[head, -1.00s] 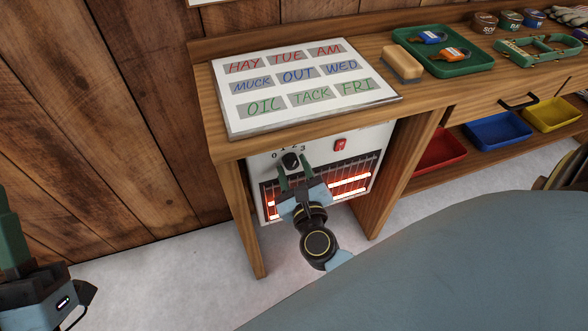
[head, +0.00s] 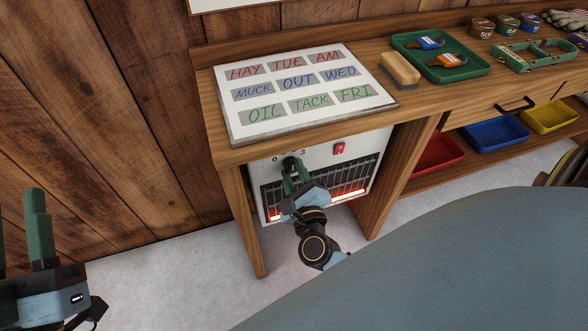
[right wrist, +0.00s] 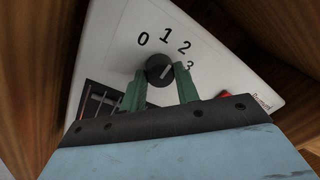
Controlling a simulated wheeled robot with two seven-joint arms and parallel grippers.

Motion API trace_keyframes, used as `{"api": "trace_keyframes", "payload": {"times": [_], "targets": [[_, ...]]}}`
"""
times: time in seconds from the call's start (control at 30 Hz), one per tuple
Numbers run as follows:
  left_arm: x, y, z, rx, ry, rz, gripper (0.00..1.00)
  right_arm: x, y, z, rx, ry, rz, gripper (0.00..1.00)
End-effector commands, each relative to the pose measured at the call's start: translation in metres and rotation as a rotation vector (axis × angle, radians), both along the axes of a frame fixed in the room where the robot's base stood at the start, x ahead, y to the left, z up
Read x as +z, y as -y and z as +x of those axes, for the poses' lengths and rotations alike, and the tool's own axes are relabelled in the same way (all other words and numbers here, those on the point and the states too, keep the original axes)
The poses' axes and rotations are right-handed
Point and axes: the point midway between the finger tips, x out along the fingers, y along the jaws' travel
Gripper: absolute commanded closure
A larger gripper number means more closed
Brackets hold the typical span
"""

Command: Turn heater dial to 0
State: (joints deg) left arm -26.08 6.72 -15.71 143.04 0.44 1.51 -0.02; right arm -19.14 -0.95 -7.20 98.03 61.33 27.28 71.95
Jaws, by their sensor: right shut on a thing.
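The white heater (head: 315,155) stands in the bay under the bench, with a dark grille and a glowing bar low down. Its black dial (head: 289,162) is at the upper left of the front; the dial also shows in the right wrist view (right wrist: 158,68), under the numbers 0 to 3. Its pale pointer mark slants up and right, roughly towards 2. My right gripper (head: 293,171) is shut on the dial, one green finger on each side in the right wrist view (right wrist: 160,77). My left gripper (head: 18,212) is open and empty at the left edge, far from the heater.
A red switch (head: 339,148) sits right of the dial. The wooden bench (head: 205,95) overhangs the heater, with side panels close by. On it lie a word board (head: 308,108), a brush (head: 401,69) and a green tray (head: 471,70). Coloured bins (head: 497,132) stand at right.

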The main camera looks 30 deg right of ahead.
Motion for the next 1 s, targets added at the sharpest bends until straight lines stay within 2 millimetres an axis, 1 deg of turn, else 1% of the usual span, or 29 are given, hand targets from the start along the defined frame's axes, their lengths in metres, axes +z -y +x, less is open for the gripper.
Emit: {"api": "trace_keyframes", "payload": {"times": [0.03, 0.07, 0.17, 0.27, 0.37, 0.47, 0.57, 0.7, 0.8, 1.0], "targets": [[0.0, 0.0, 0.002, 0.0, -0.035, 0.011, 0.64, 0.002, 0.0, 0.0, -0.001, -0.013, -0.045, 0.92], [-0.004, 0.0, 0.004, 0.001, -0.067, 0.021, 0.64, 0.002, 0.0, 0.0, -0.001, -0.019, -0.073, 0.92], [-0.029, -0.002, 0.013, 0.012, -0.217, 0.071, 0.64, 0.002, 0.001, 0.0, 0.0, -0.042, -0.166, 0.92], [-0.053, -0.005, 0.017, 0.022, -0.364, 0.116, 0.64, 0.002, 0.001, 0.0, -0.001, -0.063, -0.258, 0.92], [-0.079, -0.01, 0.017, 0.032, -0.513, 0.161, 0.64, 0.002, 0.001, 0.0, 0.0, -0.085, -0.351, 0.92], [-0.104, -0.016, 0.012, 0.043, -0.663, 0.205, 0.64, 0.002, 0.001, 0.0, 0.0, -0.108, -0.443, 0.92], [-0.128, -0.024, 0.003, 0.053, -0.814, 0.246, 0.64, 0.002, 0.001, 0.0, 0.0, -0.13, -0.535, 0.92], [-0.158, -0.035, -0.015, 0.067, -1.015, 0.298, 0.64, 0.001, 0.002, 0.0, -0.001, -0.16, -0.661, 0.92], [-0.175, -0.043, -0.031, 0.075, -1.147, 0.33, 0.64, 0.001, 0.002, 0.0, -0.001, -0.179, -0.741, 0.92], [-0.198, -0.058, -0.062, 0.089, -1.361, 0.379, 0.64, 0.001, 0.002, -0.001, -0.001, -0.212, -0.878, 0.92]]}}
